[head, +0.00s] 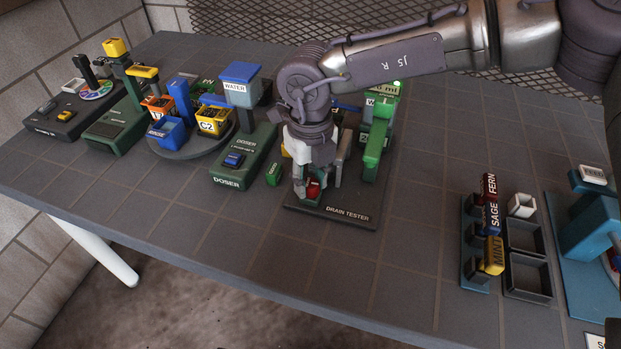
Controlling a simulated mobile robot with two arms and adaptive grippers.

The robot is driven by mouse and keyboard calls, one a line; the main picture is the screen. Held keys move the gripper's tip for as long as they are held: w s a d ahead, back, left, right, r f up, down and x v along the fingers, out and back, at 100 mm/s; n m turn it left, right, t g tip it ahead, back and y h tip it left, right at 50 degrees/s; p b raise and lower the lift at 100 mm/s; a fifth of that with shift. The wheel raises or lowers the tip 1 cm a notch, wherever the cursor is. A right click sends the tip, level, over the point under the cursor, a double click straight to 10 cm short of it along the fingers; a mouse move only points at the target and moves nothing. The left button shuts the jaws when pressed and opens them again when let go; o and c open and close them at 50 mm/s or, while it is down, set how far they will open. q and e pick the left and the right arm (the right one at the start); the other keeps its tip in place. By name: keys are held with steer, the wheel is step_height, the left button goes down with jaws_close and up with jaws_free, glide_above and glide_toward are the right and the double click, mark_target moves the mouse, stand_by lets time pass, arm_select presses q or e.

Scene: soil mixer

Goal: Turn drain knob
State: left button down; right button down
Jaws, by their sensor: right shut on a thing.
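The drain tester (347,214) stands near the middle of the table, a dark base with its name on the front edge and green uprights (374,148) at its right. My right gripper (314,190) reaches down over the front left of this base. It is shut around a small red knob (313,190), which shows between the fingers. The arm and wrist hide much of the tester behind them. The knob's turn angle is hard to make out. My left gripper is not in view.
To the left stand a green doser (226,181) with a blue-topped water bin, a round stand (190,150) with labelled bins, and further machines. At the right are a rack (474,245) of labelled blocks, black trays (527,275) and a teal machine (580,240). The table (420,240) between is clear.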

mark_target(310, 183)
steer(key=n+b, duration=0.2)
steer(key=n, duration=0.4)
steer(key=shift+f, duration=0.15)
steer(key=n+b, duration=0.1)
steer(key=n, duration=0.4)
steer(key=shift+b, duration=0.3)
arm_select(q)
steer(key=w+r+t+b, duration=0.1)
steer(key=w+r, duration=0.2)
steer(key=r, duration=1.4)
arm_select(e)
steer(key=shift+s+n, duration=0.1)
steer(key=shift+n, duration=2.9)
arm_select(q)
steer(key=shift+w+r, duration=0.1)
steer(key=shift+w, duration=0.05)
arm_select(e)
steer(key=c, duration=0.8)
jaws_free()
step_height(310, 183, up, 12)
steer(key=shift+r, duration=0.2)
